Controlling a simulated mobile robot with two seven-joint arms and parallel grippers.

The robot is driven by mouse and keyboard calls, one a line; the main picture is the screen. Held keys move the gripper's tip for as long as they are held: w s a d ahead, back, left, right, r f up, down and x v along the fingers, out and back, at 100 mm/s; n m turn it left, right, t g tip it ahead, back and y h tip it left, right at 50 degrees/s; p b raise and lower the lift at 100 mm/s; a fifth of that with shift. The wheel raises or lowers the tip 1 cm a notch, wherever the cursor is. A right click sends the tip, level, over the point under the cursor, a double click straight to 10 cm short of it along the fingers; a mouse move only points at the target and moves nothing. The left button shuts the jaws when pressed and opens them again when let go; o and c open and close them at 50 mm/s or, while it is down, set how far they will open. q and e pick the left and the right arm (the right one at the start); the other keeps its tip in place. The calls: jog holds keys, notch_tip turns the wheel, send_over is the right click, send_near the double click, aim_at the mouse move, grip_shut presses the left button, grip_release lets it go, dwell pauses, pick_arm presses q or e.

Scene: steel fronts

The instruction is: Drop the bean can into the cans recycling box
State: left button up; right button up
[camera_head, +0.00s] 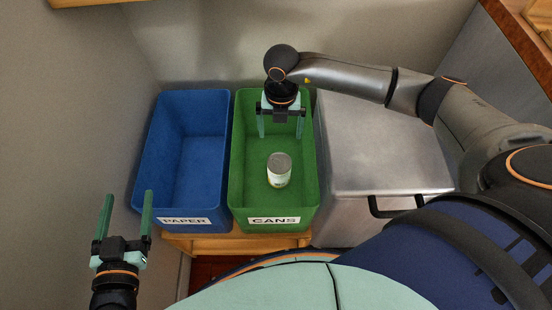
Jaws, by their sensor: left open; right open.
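The bean can (279,171), a small can with a grey metal top and a pale label, is inside the green cans recycling box (240,201), labelled CANS. It looks upright and apart from the fingers. My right gripper (281,136) is open and empty, fingers pointing down over the far half of the green box, behind the can. My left gripper (126,194) is open and empty at the lower left, in front of the blue box, with its fingers pointing up in the picture.
An empty blue box (220,193) labelled PAPER stands left of the green one. Both stand on a low wooden support (212,244). A grey lidded metal bin (372,150) with a black handle is close on the right. Walls close off the back and left.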

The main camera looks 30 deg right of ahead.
pick_arm(q)
jog(key=s+f+n+g+y+p, duration=0.1)
jog(key=s+f+g, duration=0.3)
jog(key=f, duration=0.5)
jog(key=shift+s+f+g, duration=0.3)
jog(key=shift+s, duration=0.05)
pick_arm(e)
notch_tip(320, 180, up, 9)
jog(key=shift+f, duration=0.15)
